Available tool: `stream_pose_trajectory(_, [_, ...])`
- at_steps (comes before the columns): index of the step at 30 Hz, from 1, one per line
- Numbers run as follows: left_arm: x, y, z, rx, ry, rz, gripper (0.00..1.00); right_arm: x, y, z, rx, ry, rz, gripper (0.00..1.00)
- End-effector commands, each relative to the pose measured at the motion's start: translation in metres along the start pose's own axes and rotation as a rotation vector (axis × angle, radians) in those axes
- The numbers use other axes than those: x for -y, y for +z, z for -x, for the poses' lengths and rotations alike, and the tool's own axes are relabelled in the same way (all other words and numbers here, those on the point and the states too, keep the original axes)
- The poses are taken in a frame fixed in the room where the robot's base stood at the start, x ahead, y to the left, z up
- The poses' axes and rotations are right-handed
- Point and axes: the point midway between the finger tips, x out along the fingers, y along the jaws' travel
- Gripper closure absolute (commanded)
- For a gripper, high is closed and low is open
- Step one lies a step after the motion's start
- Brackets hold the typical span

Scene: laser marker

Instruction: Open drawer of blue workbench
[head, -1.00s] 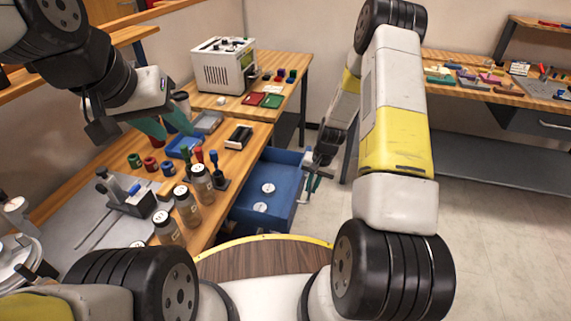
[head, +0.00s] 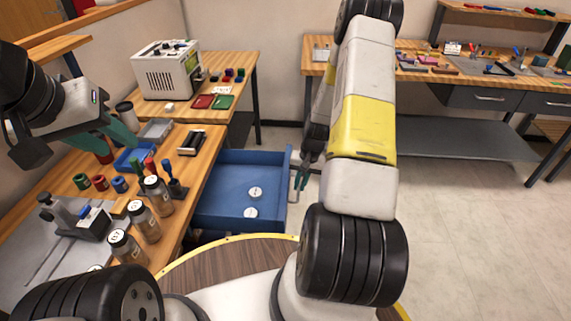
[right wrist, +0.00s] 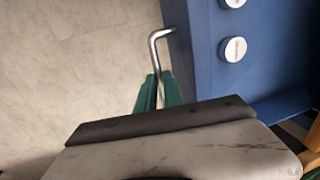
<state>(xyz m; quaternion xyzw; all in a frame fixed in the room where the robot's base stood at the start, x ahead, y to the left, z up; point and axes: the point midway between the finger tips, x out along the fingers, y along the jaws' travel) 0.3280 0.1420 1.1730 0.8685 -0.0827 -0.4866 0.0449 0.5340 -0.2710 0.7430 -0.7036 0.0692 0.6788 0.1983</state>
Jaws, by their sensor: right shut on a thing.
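The blue drawer (head: 225,212) stands pulled out from under the wooden workbench in the head view, with two white round discs inside. My right gripper (head: 301,180) is at the drawer's front face. In the right wrist view, the green fingertips of the right gripper (right wrist: 160,89) are shut on the bent metal handle (right wrist: 154,46) beside the blue drawer (right wrist: 207,65). My left gripper (head: 121,136) hangs above the workbench top, with green fingers showing near the blue tray; whether it is open is unclear.
The workbench top (head: 217,142) carries several bottles, stampers, a blue tray (head: 133,157) and a white machine (head: 167,70). Another bench (head: 455,80) with drawers stands at the back right. Open tiled floor (head: 460,230) lies to the right.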

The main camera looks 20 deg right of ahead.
Motion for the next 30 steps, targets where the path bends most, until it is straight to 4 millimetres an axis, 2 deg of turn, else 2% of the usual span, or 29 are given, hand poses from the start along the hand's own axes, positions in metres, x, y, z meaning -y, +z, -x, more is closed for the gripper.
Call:
stream_pose_trajectory(2, [0.0, 0.0, 0.0, 0.0, 0.0, 0.0, 0.64, 0.0, 0.0, 0.0, 0.0, 0.0, 0.0, 1.0])
stream_pose_trajectory(3, [0.0, 0.0, 0.0, 0.0, 0.0, 0.0, 0.64, 0.0, 0.0, 0.0, 0.0, 0.0, 0.0, 0.81])
stream_pose_trajectory(4, [0.0, 0.0, 0.0, 0.0, 0.0, 0.0, 0.64, 0.0, 0.0, 0.0, 0.0, 0.0, 0.0, 0.8])
stream_pose_trajectory(14, [0.0, 0.0, 0.0, 0.0, 0.0, 0.0, 0.64, 0.0, -0.001, 0.003, -0.001, 0.0, 0.0, 0.8])
stream_pose_trajectory(17, [0.0, 0.0, 0.0, 0.0, 0.0, 0.0, 0.64, 0.0, -0.001, 0.014, -0.003, 0.0, 0.0, 0.8])
stream_pose_trajectory(24, [0.0, 0.0, 0.0, 0.0, 0.0, 0.0, 0.64, 0.0, -0.001, 0.056, -0.004, 0.0, -0.001, 0.8])
stream_pose_trajectory(30, [0.0, 0.0, 0.0, 0.0, 0.0, 0.0, 0.64, 0.0, -0.001, 0.076, -0.002, 0.0, -0.001, 0.8])
